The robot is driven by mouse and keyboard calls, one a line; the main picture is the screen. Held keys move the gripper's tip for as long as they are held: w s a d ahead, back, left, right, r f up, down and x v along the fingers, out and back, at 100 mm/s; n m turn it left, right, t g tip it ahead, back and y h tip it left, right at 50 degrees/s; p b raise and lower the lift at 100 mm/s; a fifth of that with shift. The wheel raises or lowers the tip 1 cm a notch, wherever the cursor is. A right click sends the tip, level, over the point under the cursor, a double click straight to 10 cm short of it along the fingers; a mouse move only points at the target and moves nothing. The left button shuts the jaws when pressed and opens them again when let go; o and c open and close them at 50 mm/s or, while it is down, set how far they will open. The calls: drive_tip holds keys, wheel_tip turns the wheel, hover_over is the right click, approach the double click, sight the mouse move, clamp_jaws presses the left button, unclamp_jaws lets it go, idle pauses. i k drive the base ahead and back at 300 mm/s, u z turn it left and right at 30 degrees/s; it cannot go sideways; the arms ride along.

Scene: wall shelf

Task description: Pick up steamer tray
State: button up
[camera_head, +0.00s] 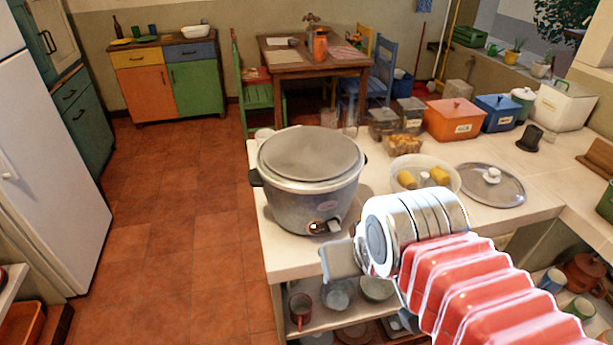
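A pale, round, shallow tray (452,187) with yellow pieces of food in it, which looks like the steamer tray, sits on the white counter right of the rice cooker. The grey rice cooker (309,185) stands at the counter's left end with its top covered. My gripper (341,260) shows at lower centre, in front of the cooker and nearer the camera than the tray. Only a grey part of it is visible past the silver wrist. My arm hides its other side, so its opening and anything in it cannot be seen.
A glass lid (491,184) lies right of the tray. Food containers (405,144), an orange box (453,119) and a blue box (497,112) stand behind. Open tiled floor lies left.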

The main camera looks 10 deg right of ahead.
sight(419, 166)
drive_tip(key=u, duration=3.25)
drive_tip(key=k, duration=1.05)
